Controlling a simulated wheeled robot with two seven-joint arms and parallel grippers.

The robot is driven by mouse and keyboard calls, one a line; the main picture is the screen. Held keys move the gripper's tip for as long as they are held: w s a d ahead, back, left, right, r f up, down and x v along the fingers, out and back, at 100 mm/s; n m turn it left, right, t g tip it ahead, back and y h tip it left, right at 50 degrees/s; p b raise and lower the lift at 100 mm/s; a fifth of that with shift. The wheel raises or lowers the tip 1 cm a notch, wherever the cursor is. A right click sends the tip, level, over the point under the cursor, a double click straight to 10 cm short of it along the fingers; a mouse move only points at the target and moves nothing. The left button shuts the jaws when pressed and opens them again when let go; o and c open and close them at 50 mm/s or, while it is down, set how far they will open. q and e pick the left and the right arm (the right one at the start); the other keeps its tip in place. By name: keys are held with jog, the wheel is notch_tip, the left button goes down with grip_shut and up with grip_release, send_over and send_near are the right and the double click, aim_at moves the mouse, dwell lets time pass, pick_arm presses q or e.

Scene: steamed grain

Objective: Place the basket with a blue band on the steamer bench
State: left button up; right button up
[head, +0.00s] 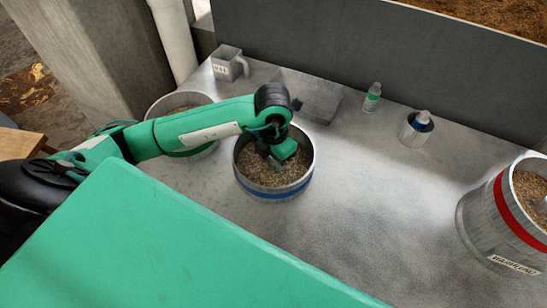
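The basket with a blue band (290,192) is a round, light-coloured tub filled with brown grain. It stands upright on the grey bench top (365,215), near the middle of the head view. My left arm reaches in from the left, and its wrist is over the basket. My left gripper (276,162) points down inside the basket's outline, close to the grain. Its fingertips are small and partly hidden by the wrist, so I cannot tell if they are open or touch the basket. My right gripper is not in view.
A second grain basket (172,101) stands at the left, partly behind my arm. A red-banded grain container (510,215) stands at the right edge.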

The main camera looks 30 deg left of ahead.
pick_arm(q)
jog(key=shift+o, duration=0.5)
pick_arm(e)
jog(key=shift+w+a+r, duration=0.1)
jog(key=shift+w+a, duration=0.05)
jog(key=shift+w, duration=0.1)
pick_arm(q)
jog(key=shift+r, duration=0.1)
jog(key=shift+r, duration=0.15)
notch_tip(320, 180, up, 5)
jog(key=shift+f, duration=0.2)
notch_tip(320, 180, up, 6)
jog(key=shift+r, duration=0.6)
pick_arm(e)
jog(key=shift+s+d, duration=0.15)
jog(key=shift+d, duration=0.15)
